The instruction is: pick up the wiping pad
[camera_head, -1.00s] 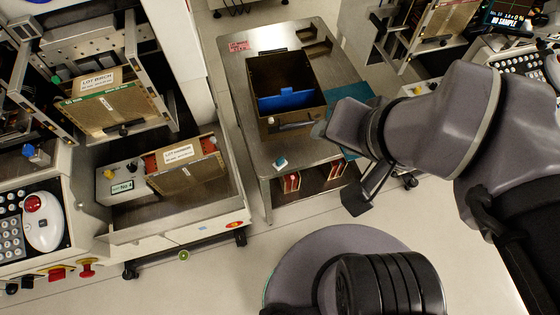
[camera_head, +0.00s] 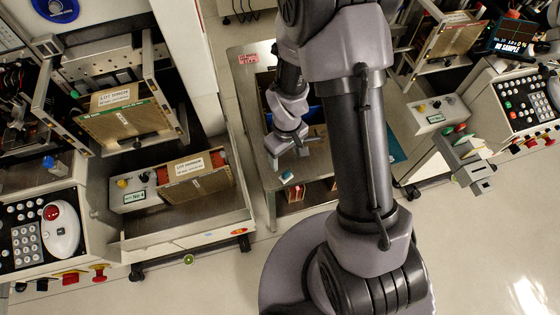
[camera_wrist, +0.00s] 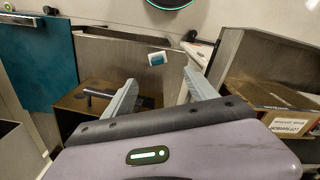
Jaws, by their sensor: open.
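The wiping pad (camera_head: 287,176) is a small white and blue piece lying near the front edge of the metal cart table (camera_head: 262,185). In the wrist view the pad (camera_wrist: 157,58) shows beyond my fingertips, between them in the picture, and apart from them. My gripper (camera_head: 290,153) is above the front of the cart, close to the pad and slightly behind it in the head view. In the wrist view my gripper (camera_wrist: 160,80) has its two grey fingers spread, with nothing between them.
A brown bin (camera_wrist: 70,103) stands on the cart, mostly hidden behind my arm in the head view. A teal mat (camera_wrist: 45,65) lies beside it. A machine tray with a labelled lot box (camera_head: 195,180) is left of the cart. Another machine (camera_head: 440,115) stands at right.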

